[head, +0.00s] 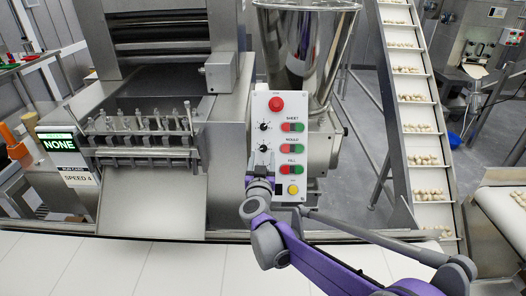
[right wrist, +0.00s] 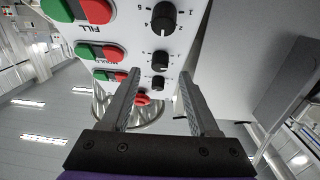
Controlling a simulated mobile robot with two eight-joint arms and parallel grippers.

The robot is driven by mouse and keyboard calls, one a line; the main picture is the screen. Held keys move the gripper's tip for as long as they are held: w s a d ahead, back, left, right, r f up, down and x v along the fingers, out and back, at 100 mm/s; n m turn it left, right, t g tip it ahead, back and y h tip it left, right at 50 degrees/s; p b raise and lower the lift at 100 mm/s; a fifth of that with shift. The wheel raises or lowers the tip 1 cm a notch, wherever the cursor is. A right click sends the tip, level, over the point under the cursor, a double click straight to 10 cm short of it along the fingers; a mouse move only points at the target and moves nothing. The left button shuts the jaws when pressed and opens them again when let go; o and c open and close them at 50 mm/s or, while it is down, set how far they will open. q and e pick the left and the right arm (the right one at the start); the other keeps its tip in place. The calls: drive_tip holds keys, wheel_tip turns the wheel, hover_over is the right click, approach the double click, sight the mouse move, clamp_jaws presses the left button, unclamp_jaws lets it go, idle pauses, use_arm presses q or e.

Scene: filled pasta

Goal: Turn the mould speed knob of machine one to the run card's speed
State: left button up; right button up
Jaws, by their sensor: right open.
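The control panel (head: 279,107) of the machine stands upright, with knobs beside the SHEET, MOULD and FILL button pairs. The mould speed knob (head: 264,148) is black; its setting is too small to read. In the right wrist view the mould knob (right wrist: 161,60) appears between the sheet knob (right wrist: 158,83) and the larger-looking fill knob (right wrist: 164,18). The run card (head: 77,179) reads SPEED 4. My right gripper (head: 262,172) is open and empty just below the mould knob in the head view, covering the fill knob. Its fingers (right wrist: 158,74) show no contact with a knob. My left gripper is out of view.
A red stop button (head: 276,103) tops the panel. Green and red buttons (head: 292,148) sit right of the knobs. A display (head: 59,142) reads NONE. A steel hopper (head: 305,45) stands behind the panel, and a conveyor (head: 412,85) carries pasta at right.

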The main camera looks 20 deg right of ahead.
sight(263, 149)
drive_tip(key=shift+x, duration=1.9)
clamp_jaws()
